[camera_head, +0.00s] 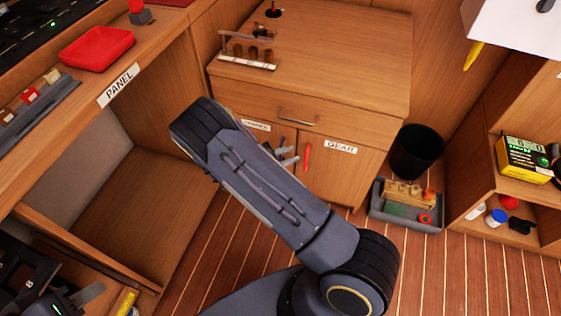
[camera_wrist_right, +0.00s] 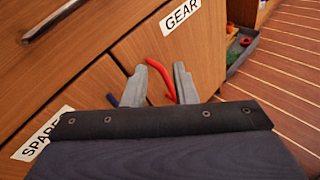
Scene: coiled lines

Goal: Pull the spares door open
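The spares door, with its SPARES label (camera_head: 256,126), is the left door of the low cabinet, and my right arm hides most of it. In the right wrist view its label (camera_wrist_right: 45,135) is partly covered by the gripper body. A blue handle (camera_wrist_right: 112,100) shows just left of the fingers. My right gripper (camera_head: 288,157) is in front of the doors. Its fingers (camera_wrist_right: 162,85) are apart, and the red handle (camera_wrist_right: 158,72) of the gear door appears between or behind them; contact cannot be told. My left gripper (camera_head: 75,298) is partly visible at the lower left.
The gear door's label (camera_head: 340,147) is right of the red handle (camera_head: 307,155). A drawer with a metal handle (camera_head: 298,117) is above the doors. A black bin (camera_head: 416,151) and a grey tray (camera_head: 405,218) stand to the right. Wooden floor in front is mostly clear.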

